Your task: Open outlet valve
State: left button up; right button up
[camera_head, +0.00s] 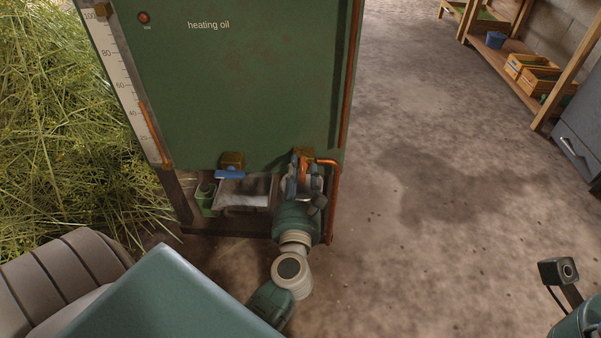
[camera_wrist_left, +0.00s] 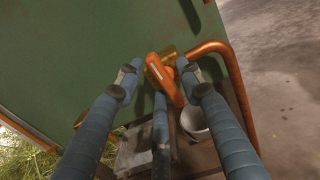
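The green tank (camera_head: 240,80) marked "heating oil" has two brass valves at its lower edge. The left valve (camera_head: 231,160) has a blue lever. The right valve, with an orange lever (camera_wrist_left: 166,80), joins a copper pipe (camera_head: 333,190); the lever also shows in the head view (camera_head: 303,154). My left gripper (camera_head: 303,172) is at this right valve. In the wrist view its blue fingers (camera_wrist_left: 160,76) are spread, with the orange lever between them and a visible gap on its left. Contact cannot be told. My right gripper's fingers are out of view.
A light container (camera_wrist_left: 194,122) stands below the right valve. A grey-white item (camera_head: 243,192) and a green container (camera_head: 205,197) sit under the tank. Cut herbs (camera_head: 60,110) are piled at the left. Bare floor (camera_head: 430,200) lies open at the right, before a wooden shelf (camera_head: 505,72).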

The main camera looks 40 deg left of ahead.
pick_arm(q)
jog(key=shift+c, duration=0.5)
grip_shut()
